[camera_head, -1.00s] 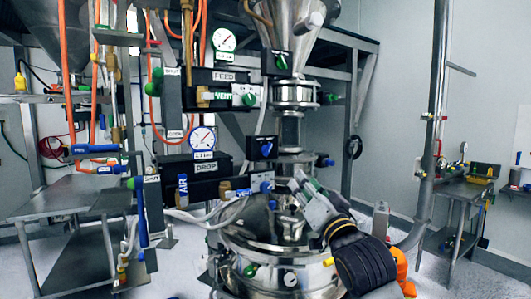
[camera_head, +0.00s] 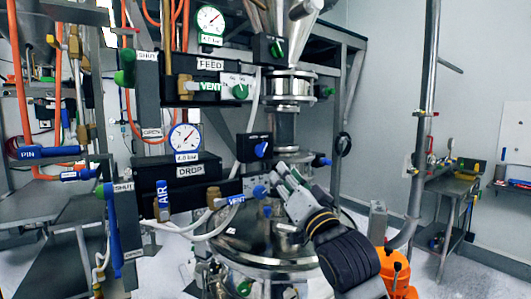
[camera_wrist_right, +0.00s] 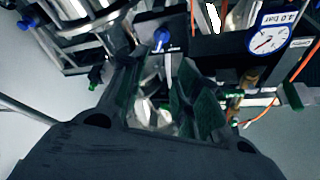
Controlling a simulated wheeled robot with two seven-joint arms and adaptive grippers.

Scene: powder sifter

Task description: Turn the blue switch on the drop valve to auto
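The blue switch (camera_head: 262,149) is a small knob on a black box (camera_head: 247,146) just right of the DROP valve panel (camera_head: 190,171). My right gripper (camera_head: 281,172) is just below and right of the switch in the head view, with its fingers pointing up and left. In the right wrist view, the two dark fingers (camera_wrist_right: 157,66) stand apart with an empty gap between them. The blue switch (camera_wrist_right: 162,40) shows just beyond the fingertips, apparently not touched. Its label text cannot be read. My left gripper is not in view.
A 4.0 bar gauge (camera_head: 185,138) sits above the DROP panel. A blue VENT handle (camera_head: 232,200) and hoses lie below the switch. The steel vessel (camera_head: 240,240) stands under the gripper. The FEED panel (camera_head: 210,65) is higher up. Open floor shows at right.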

